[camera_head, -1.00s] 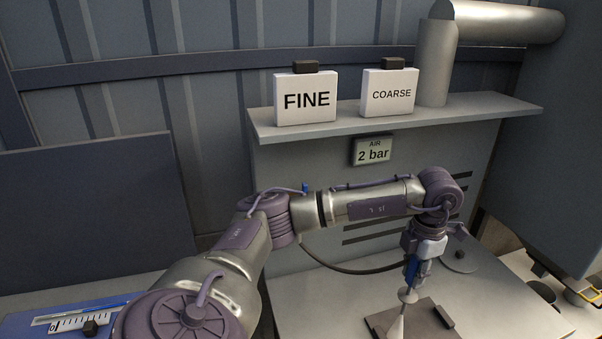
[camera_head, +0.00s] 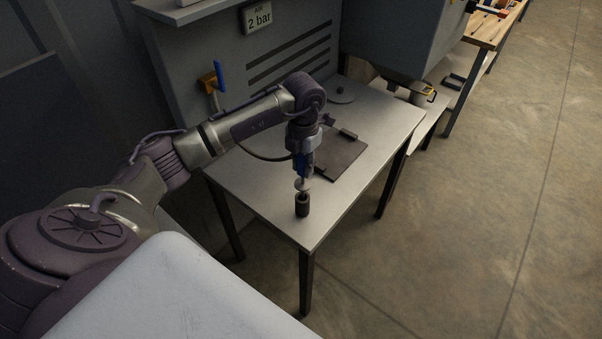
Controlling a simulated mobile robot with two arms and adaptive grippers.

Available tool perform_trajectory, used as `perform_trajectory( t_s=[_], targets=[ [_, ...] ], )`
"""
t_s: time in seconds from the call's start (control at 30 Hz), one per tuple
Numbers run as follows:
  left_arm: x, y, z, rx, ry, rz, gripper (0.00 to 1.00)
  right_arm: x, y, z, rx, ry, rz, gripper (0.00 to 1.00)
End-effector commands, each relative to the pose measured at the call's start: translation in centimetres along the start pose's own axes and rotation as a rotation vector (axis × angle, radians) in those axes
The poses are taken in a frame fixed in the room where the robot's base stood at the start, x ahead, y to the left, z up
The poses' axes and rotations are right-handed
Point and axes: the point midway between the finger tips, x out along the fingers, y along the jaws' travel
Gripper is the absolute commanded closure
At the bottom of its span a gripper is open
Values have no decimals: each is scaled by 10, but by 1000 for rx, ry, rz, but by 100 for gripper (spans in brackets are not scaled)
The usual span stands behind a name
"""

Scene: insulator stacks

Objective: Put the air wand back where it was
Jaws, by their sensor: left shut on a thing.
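My left gripper (camera_head: 302,147) points down over the front part of the metal table and is shut on the blue air wand (camera_head: 300,165). The wand is upright, with a pale round disc (camera_head: 302,184) near its lower end. Right under it stands a dark, open-topped cylinder (camera_head: 303,206) on the table. The disc is above the cylinder's rim; I cannot tell whether the wand's tip is inside. A dark hose (camera_head: 255,155) curves from behind my arm toward the gripper. My right gripper is not in view.
A dark flat plate (camera_head: 340,162) with a raised block lies behind the cylinder on the table (camera_head: 370,190). An orange fitting with a blue upright lever (camera_head: 219,75) is on the cabinet, under the "2 bar" sign (camera_head: 258,18). Open floor lies to the right.

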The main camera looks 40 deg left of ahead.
Motion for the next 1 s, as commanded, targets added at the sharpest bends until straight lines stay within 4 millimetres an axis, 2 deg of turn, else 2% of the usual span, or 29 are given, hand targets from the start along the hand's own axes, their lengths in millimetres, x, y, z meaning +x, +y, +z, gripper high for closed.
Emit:
perform_trajectory(
  t_s=[0.17, 0.47, 0.8, 0.83, 0.97, 1.0],
  targets=[
    [15, 0, 0, 1, -1, -1, 100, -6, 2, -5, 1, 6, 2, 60],
    [50, 0, 0, 1, 0, -1, 100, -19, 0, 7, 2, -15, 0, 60],
    [56, 0, 1, 2, -2, 0, 100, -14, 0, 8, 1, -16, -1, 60],
    [56, 0, 0, 2, -2, 0, 72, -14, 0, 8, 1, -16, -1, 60],
    [55, 0, 0, 1, -1, 0, 50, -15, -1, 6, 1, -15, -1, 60],
    [55, 0, 0, 2, -1, 0, 49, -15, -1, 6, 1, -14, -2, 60]
  ],
)
